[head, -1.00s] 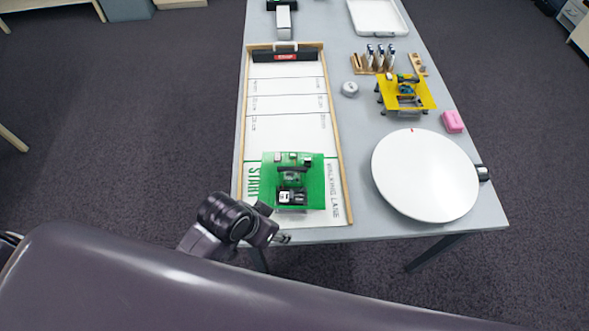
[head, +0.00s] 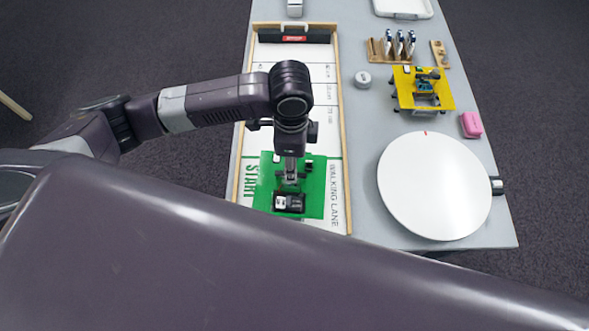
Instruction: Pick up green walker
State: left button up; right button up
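The green walker (head: 314,186), a flat green plate with small dark and white parts on top, sits at the START end of the white walking lane in the head view. My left arm reaches in from the left, and my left gripper (head: 291,182) points down over the middle of the walker. The gripper hides the walker's centre. Its fingertips are small and dark there, so I cannot tell whether they are open, shut or touching the walker. My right gripper is not in view.
The walking lane (head: 340,120) has raised wooden edges. To its right on the grey table are a white round disc (head: 434,186), a yellow walker (head: 436,98), a pink block (head: 471,125), a grey round object (head: 363,79) and a wooden tool rack (head: 376,50).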

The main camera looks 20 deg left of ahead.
aim_at(291, 184)
pick_arm(q)
jog(key=shift+a+f, duration=0.2)
jog(key=shift+f, duration=0.1)
notch_tip(291, 184, down, 3)
jog(key=shift+s+r+p, duration=0.15)
jog(key=shift+r+p, duration=0.05)
jog(key=shift+p, duration=0.3)
notch_tip(291, 184, down, 4)
jog(key=shift+r+p, duration=0.15)
jog(key=shift+p, duration=0.35)
jog(key=shift+f, duration=0.4)
jog(key=shift+c, duration=0.2)
jog(key=c, duration=0.8)
jog(key=shift+r, duration=0.1)
jog(key=shift+c, duration=0.5)
jog(key=shift+r, duration=0.1)
